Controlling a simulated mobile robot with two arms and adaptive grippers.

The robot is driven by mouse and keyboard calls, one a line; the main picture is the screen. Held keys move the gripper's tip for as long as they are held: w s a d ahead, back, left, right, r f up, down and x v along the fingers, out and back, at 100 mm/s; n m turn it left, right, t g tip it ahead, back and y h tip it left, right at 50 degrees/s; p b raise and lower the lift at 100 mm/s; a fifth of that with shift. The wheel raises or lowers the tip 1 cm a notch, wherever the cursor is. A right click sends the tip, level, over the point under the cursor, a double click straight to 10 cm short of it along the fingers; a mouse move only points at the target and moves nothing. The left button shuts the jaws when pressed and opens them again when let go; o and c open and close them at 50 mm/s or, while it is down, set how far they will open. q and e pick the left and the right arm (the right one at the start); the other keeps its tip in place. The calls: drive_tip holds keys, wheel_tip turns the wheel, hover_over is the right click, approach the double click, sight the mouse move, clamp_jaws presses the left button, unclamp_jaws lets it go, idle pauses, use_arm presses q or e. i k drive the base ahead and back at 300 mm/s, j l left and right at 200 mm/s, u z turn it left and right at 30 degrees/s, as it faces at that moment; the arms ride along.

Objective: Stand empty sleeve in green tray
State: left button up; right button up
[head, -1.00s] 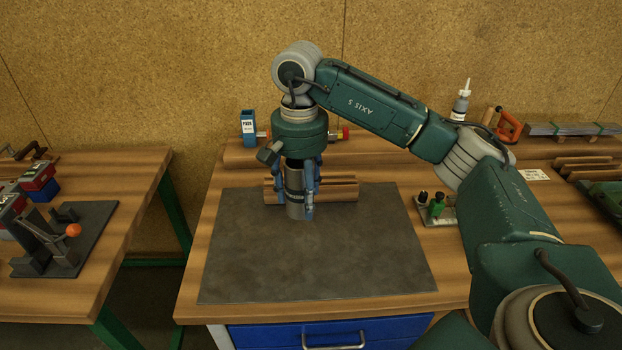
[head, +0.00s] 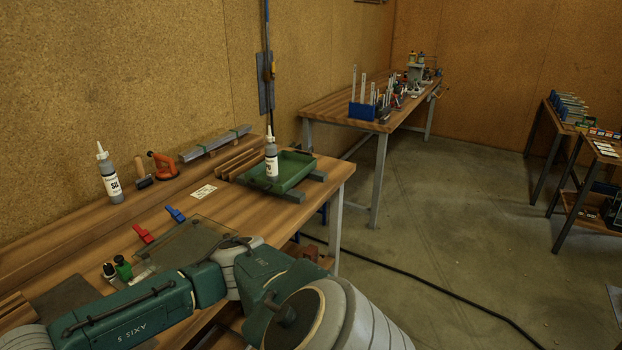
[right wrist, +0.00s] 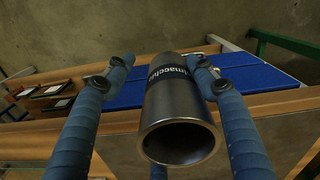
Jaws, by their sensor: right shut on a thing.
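The sleeve (right wrist: 176,105) is a shiny metal cylinder with a dark lettered band, in the right wrist view. Its near end is open and dark inside. My right gripper (right wrist: 163,68) is shut on it, with blue fingers on both sides. The green tray (head: 296,170) lies at the far right end of the bench in the head view. A grey bottle with a white label (head: 271,158) stands at the tray. My left gripper is not in view.
Wooden strips (head: 240,162) lie left of the tray. A glass pane (head: 190,242) with red and blue clamps lies nearer on the bench. Another bottle (head: 109,174) stands at the back left. The bench's right edge is just beyond the tray.

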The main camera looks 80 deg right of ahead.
sight(290, 167)
drive_tip(key=l+z, duration=0.4)
drive_tip(key=l, duration=0.15)
drive_tip(key=l+z, duration=0.45)
drive_tip(key=i+l+z, duration=0.1)
drive_tip(key=l+z, duration=0.3)
drive_tip(key=l, duration=0.25)
